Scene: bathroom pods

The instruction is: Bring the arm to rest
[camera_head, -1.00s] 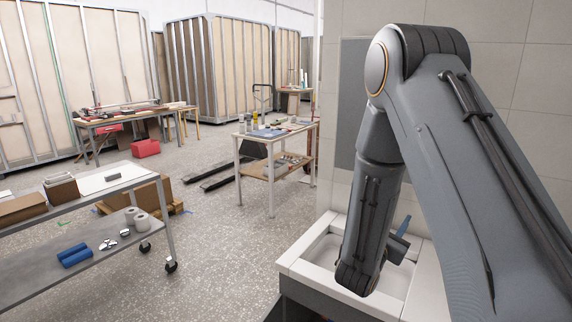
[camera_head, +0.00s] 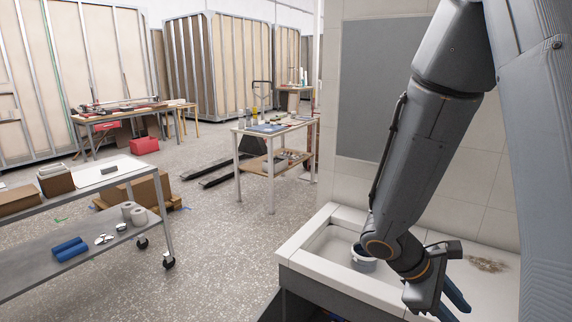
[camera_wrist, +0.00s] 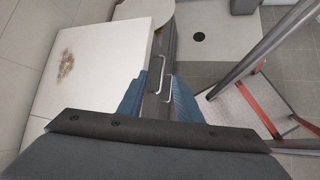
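My gripper (camera_head: 452,300) hangs at the lower right of the head view, in front of the white counter. In the wrist view its two blue fingers (camera_wrist: 158,92) stand apart with nothing between them, so it is open and empty. My arm reaches down from the upper right, bent at the wrist.
A grey-white cup (camera_head: 363,258) stands in the sink basin (camera_head: 325,245), partly hidden by my arm. A brown patch (camera_head: 487,265) lies on the counter. Cabinet handles (camera_wrist: 155,75) show beyond my fingers. A wheeled cart (camera_head: 90,235) stands left; open floor (camera_head: 225,240) lies between.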

